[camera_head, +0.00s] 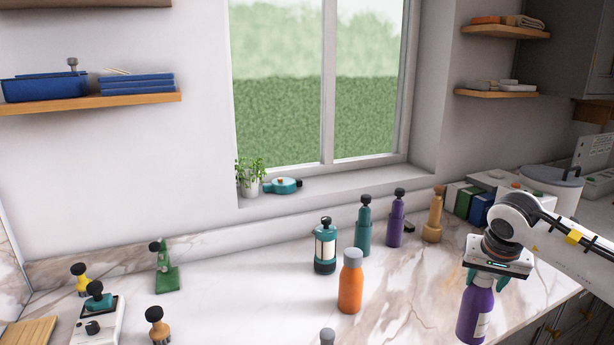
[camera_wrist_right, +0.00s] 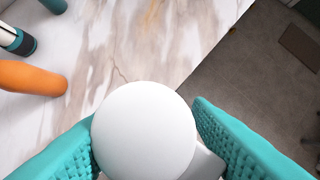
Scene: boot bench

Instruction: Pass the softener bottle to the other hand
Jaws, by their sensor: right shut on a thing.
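The softener bottle, which I take to be the purple bottle with a white label (camera_head: 473,312), is at the right of the head view, by the counter's front edge. My right gripper (camera_head: 487,277) is above it, with its teal fingers shut around the bottle's top. In the right wrist view, the round white cap (camera_wrist_right: 145,132) fills the space between the teal fingers (camera_wrist_right: 150,140). The bottle looks upright; I cannot tell whether its base touches the counter. My left gripper is not in view.
An orange bottle with a grey cap (camera_head: 350,285) stands left of my gripper. Behind it are a teal-and-white canister (camera_head: 325,247), a teal bottle (camera_head: 363,228), a purple bottle (camera_head: 396,222) and a tan bottle (camera_head: 433,218).

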